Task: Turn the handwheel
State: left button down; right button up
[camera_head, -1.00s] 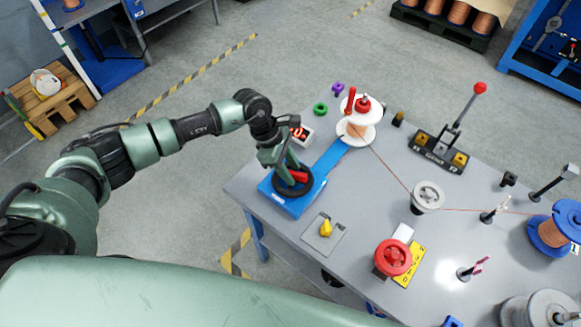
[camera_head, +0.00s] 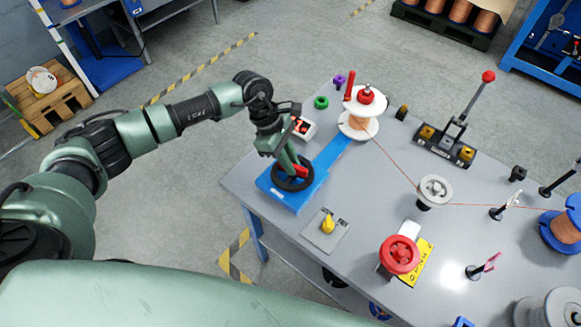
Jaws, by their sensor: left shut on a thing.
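The black handwheel (camera_head: 283,182) lies flat on a blue base (camera_head: 298,199) at the table's left corner. My left gripper (camera_head: 299,170) comes down on it from above and is shut at the wheel's far right side, on a red part that looks like the handwheel's knob. The gripper's fingers hide part of the wheel and most of the red part. The right gripper does not show.
A white spool (camera_head: 357,127) with copper wire stands behind, its wire running to a grey pulley (camera_head: 434,190). A yellow knob (camera_head: 327,226) and a red wheel (camera_head: 399,254) are to the right. A small display box (camera_head: 301,130) sits close behind my gripper.

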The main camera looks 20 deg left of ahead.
pick_arm(q)
jog(key=shift+r, duration=0.1)
jog(key=c, duration=1.4)
grip_release()
jog(key=b+v, duration=0.1)
jog(key=v, duration=0.6)
jog(key=shift+a+r+b, duration=0.2)
jog(key=shift+r+b, duration=0.15)
